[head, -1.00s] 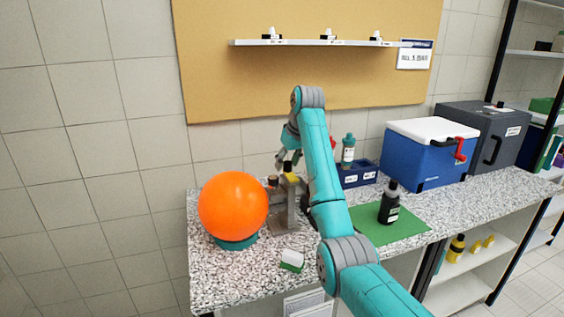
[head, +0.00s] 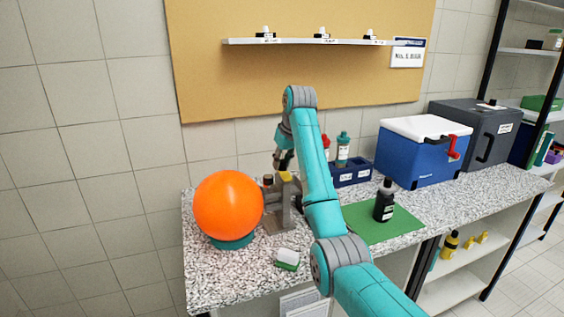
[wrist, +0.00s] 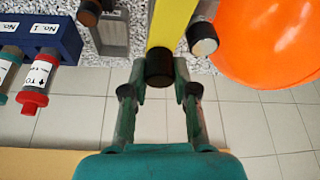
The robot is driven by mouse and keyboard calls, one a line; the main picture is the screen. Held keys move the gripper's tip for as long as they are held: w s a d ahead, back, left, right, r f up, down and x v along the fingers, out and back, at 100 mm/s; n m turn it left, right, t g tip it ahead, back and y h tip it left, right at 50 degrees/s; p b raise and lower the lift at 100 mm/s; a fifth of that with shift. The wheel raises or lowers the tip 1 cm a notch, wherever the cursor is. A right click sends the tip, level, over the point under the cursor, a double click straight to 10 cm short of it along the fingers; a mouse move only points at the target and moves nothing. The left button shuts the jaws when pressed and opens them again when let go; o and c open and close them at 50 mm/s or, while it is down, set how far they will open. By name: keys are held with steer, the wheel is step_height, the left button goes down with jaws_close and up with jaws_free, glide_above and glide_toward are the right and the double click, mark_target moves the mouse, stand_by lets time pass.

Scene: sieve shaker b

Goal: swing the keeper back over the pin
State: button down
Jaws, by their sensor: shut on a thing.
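The keeper (wrist: 172,24) is a yellow bar in the wrist view, with a black knob (wrist: 160,68) at its near end. My gripper (wrist: 160,72) has its two fingers on either side of this knob and is shut on it. In the head view my gripper (head: 284,163) is just above the yellow keeper (head: 286,176) on the grey stand (head: 281,208). A short dark cylinder with a pale round end (wrist: 203,40) is right of the bar, and a brown-topped knob (wrist: 88,12) is to the left. I cannot tell which is the pin.
A large orange ball (head: 228,204) sits close to the left of the stand. A blue rack (head: 351,173) with bottles is behind to the right. A black bottle (head: 384,201) stands on a green mat (head: 408,223). A small green-and-white block (head: 287,260) lies in front.

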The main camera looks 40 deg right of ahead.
steer(key=m+h, duration=0.1)
steer(key=m, duration=0.3)
steer(key=shift+g, duration=0.3)
steer(key=m+h, duration=0.1)
steer(key=m, duration=0.2)
steer(key=shift+m+g+h, duration=0.3)
steer(key=shift+m+g, duration=0.1)
steer(key=m+g, duration=0.1)
steer(key=m, duration=0.2)
steer(key=m+g+h, duration=0.1)
steer(key=m, duration=0.2)
steer(key=shift+s, duration=0.1)
steer(key=shift+m, duration=0.3)
steer(key=c, duration=0.9)
jaws_free()
